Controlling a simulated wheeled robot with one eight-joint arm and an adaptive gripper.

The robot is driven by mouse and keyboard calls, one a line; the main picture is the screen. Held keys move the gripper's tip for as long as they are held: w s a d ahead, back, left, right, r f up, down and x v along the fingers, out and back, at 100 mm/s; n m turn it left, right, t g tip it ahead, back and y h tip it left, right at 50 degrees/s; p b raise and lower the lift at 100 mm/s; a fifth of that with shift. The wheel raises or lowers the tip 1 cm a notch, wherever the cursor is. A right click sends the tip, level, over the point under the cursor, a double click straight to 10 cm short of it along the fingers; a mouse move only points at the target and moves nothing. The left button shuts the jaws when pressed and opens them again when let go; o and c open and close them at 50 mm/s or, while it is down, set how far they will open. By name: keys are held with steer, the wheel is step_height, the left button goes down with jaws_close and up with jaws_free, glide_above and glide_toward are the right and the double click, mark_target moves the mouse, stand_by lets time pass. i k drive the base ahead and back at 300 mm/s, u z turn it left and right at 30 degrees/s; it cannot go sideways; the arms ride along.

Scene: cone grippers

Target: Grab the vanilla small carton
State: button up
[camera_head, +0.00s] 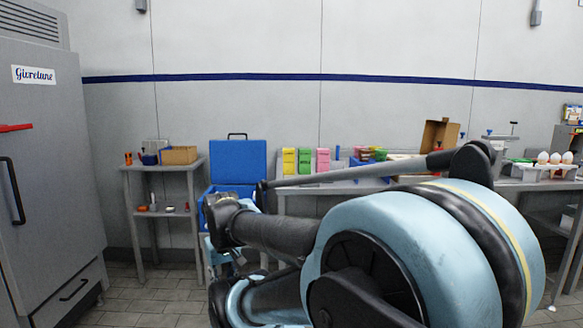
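Three small upright cartons stand side by side on the long table at the back: a yellow carton (289,161), a green carton (305,160) and a pink carton (323,160). Their labels are too small to read. The yellow one, at the left of the row, has the colour that fits vanilla, but I cannot confirm its flavour. My arm crosses the foreground, well in front of the cartons, and hides part of the table below them. I cannot make out my gripper's fingers anywhere.
An open blue case (238,160) stands left of the cartons. A grey side table (164,168) holds small items and a box. A tall grey cabinet (45,150) stands at left. Eggs (556,158) and an open cardboard box (440,134) are at right. Tiled floor at left is clear.

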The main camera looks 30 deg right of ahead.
mark_target(289, 153)
steer(key=z, duration=0.9)
steer(key=i, duration=1.5)
